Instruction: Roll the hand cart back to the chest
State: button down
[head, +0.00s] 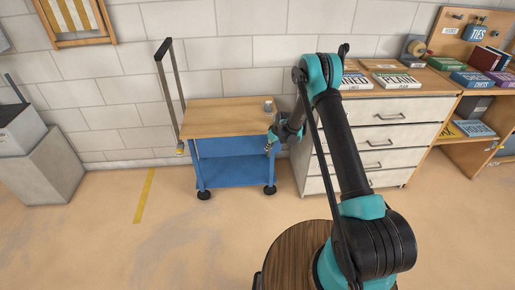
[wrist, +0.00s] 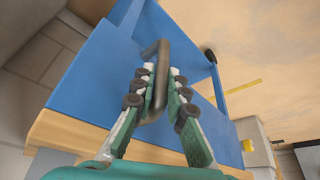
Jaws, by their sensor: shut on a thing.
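The hand cart (head: 235,173) has a wooden top, blue lower parts and dark casters. It stands by the wall, just left of the white chest of drawers (head: 385,137), with a narrow gap between them at floor level. My gripper (head: 274,138) is at the cart's right end, near the chest's left side. In the wrist view my gripper (wrist: 160,88) is shut on a grey bar handle (wrist: 161,62) on the cart's blue end (wrist: 92,72). My arm hides part of the chest front.
A tall push handle (head: 168,75) rises at the cart's left end. A small grey cup (head: 268,105) stands on the cart top. Books (head: 397,80) lie on the chest. Grey boxes (head: 45,175) stand at the left. A yellow floor line (head: 145,195) crosses clear floor.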

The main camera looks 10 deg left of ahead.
jog(key=shift+w+d, duration=0.25)
jog(key=shift+d, duration=0.65)
jog(key=shift+w+d, duration=0.2)
jog(key=shift+d, duration=0.8)
jog(key=c, duration=1.6)
grip_release()
jog(key=shift+o, duration=0.3)
jog(key=v, duration=1.2)
